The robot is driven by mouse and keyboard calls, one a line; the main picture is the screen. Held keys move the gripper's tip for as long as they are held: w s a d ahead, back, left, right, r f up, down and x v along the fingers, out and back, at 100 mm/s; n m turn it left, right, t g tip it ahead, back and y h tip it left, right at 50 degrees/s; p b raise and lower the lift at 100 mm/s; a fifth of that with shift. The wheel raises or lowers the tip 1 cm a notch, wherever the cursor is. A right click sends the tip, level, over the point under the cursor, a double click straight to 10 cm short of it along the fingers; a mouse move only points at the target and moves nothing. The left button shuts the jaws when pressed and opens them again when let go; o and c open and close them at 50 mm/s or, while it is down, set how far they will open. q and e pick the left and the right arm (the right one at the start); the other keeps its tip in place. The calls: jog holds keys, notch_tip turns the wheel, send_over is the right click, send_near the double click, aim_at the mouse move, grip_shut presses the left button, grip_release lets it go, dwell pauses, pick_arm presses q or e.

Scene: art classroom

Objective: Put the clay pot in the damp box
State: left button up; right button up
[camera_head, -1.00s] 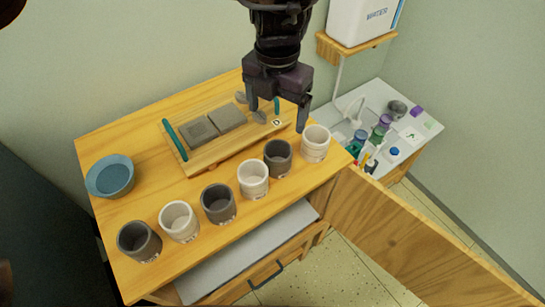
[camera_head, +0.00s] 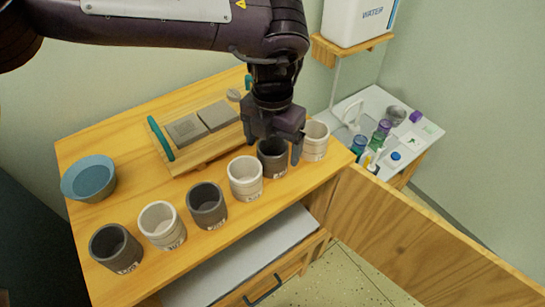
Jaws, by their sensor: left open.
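Several cup-shaped pots, dark grey and off-white by turns, stand upright in a row along the front of the wooden table top (camera_head: 120,135). My left gripper (camera_head: 273,150) is open, pointing down at the dark pot (camera_head: 272,160) second from the right. Its fingers are on either side of that pot's upper part; I cannot tell whether they touch it. An off-white pot (camera_head: 315,142) stands close to the right finger. No box is plainly marked as the damp box; an open compartment with a pale grey shelf (camera_head: 240,262) shows under the table top. My right gripper is out of view.
A wooden door (camera_head: 420,235) stands open at the right. A blue bowl (camera_head: 89,180) is at the left, and a wooden tray (camera_head: 190,160) with grey slabs lies behind the pots. A white side table (camera_head: 425,135) holds bottles below a water container (camera_head: 355,20).

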pick_arm(q)
jog(key=shift+w+f+p, duration=0.1)
jog(key=shift+f+p, duration=0.6)
jog(key=shift+f, duration=1.55)
jog(key=shift+c, duration=0.2)
jog(key=c, duration=1.1)
jog(key=shift+r, duration=0.1)
jog(key=shift+c, duration=0.2)
